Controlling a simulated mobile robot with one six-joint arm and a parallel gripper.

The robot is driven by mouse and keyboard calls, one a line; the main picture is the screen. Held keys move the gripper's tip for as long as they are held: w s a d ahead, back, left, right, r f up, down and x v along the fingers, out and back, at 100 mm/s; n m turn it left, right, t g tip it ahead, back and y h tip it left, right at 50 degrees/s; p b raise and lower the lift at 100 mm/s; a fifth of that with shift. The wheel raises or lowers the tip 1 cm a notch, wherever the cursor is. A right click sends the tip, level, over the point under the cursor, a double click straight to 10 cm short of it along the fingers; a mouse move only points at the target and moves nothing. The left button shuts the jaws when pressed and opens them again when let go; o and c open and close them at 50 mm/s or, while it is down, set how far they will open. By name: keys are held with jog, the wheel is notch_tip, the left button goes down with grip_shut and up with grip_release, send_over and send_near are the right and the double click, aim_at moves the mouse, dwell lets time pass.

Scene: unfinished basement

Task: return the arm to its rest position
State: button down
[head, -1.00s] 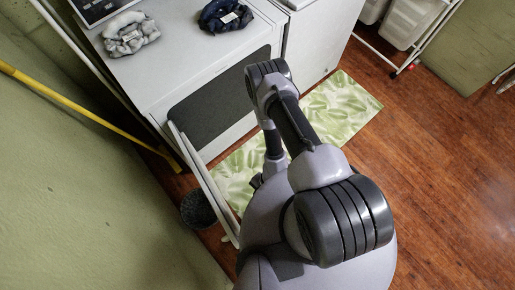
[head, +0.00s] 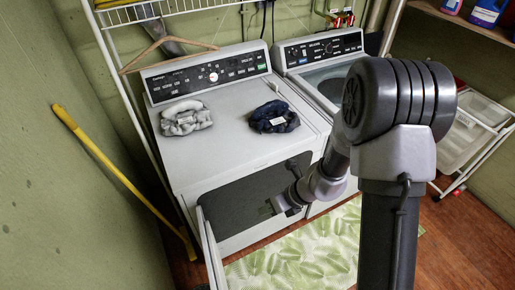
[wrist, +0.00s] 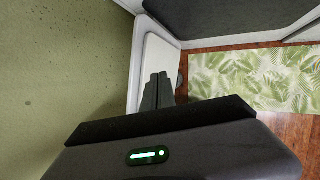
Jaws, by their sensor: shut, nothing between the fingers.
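My arm rises on the right of the head view and bends down to the left in front of the white dryer (head: 235,112). My gripper (wrist: 157,92) is shut and empty in the wrist view, its fingers together and pointing over the open white door (wrist: 160,58). In the head view the wrist end of my arm is in front of the dryer's dark front opening; the fingertips are too small to tell there. The door (head: 211,250) stands open at the dryer's lower left.
A grey cloth (head: 186,118) and a dark blue cloth (head: 274,117) lie on the dryer. A washer (head: 325,75) stands to its right. A yellow pole (head: 120,175) leans at the left wall. A leaf-patterned mat (head: 290,262) covers the floor. A white rack (head: 465,140) stands at right.

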jog(key=s+r+n+t+b, duration=0.1)
jog(key=s+r+n+b, duration=0.35)
jog(key=r+n, duration=0.55)
jog(key=s+d+r+n+t+h+b, duration=0.1)
jog(key=s+d+r+n+h+b, duration=0.1)
jog(key=s+n, duration=0.4)
jog(key=s+d+r+n+t+h+b, duration=0.1)
jog(key=s+d+n+b, duration=0.3)
jog(key=n, duration=0.5)
jog(key=s+r+h+b, duration=0.1)
jog(key=s+b, duration=0.1)
jog(key=shift+s+d+r+t+h, duration=0.2)
jog(key=shift+s+d+t+h, duration=0.1)
jog(key=shift+d+t, duration=0.1)
